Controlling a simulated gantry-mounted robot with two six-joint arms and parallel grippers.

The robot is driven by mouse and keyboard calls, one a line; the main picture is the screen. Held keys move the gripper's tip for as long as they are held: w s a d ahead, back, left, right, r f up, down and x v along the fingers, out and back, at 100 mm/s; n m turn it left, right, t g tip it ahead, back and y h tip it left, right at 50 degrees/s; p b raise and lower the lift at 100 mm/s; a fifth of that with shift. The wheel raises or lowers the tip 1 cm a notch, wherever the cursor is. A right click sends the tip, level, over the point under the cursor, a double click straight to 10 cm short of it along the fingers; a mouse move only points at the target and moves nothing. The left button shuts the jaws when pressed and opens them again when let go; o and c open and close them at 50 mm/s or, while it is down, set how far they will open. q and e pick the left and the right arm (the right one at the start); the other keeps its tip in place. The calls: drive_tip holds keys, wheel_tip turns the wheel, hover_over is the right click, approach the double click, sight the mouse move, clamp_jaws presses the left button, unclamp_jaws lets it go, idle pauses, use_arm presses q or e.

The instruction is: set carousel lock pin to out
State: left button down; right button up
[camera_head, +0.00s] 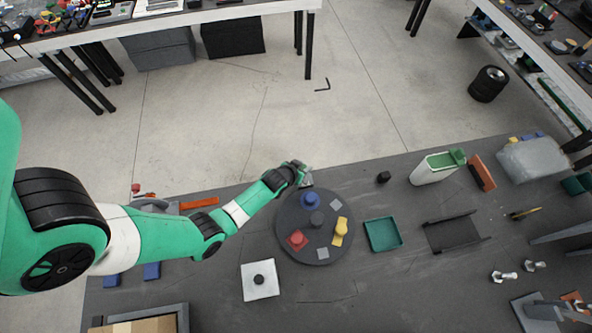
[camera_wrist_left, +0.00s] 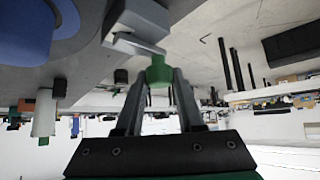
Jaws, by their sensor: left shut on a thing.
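The carousel (camera_head: 293,213) is a dark round disc on the grey mat, bearing blue, red and yellow pieces and light square plates. Part of its blue piece (camera_wrist_left: 25,30) shows large at upper left in the left wrist view. The lock pin has a green knob (camera_wrist_left: 158,72) beside a light grey block (camera_wrist_left: 140,18) with a flat grey tab. My left gripper (camera_head: 303,174) is at the carousel's far edge. In the left wrist view its two fingers (camera_wrist_left: 158,80) are shut on the green knob. The knob is hidden in the head view. My right gripper is not in view.
A green tray (camera_head: 369,247), a dark channel-shaped holder (camera_head: 452,232) and a white container (camera_head: 432,172) stand right of the carousel. A white plate with a black knob (camera_head: 254,290) lies in front. A small black piece (camera_head: 384,177) is at the back. Bare mat surrounds them.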

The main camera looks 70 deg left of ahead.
use_arm(q)
drive_tip(key=c, duration=0.5)
unclamp_jaws()
drive_tip(key=shift+a, duration=0.25)
drive_tip(key=p+v, duration=0.5)
drive_tip(key=v, duration=0.6)
drive_tip(key=shift+s+d+r, duration=0.2)
drive_tip(key=shift+d, duration=0.05)
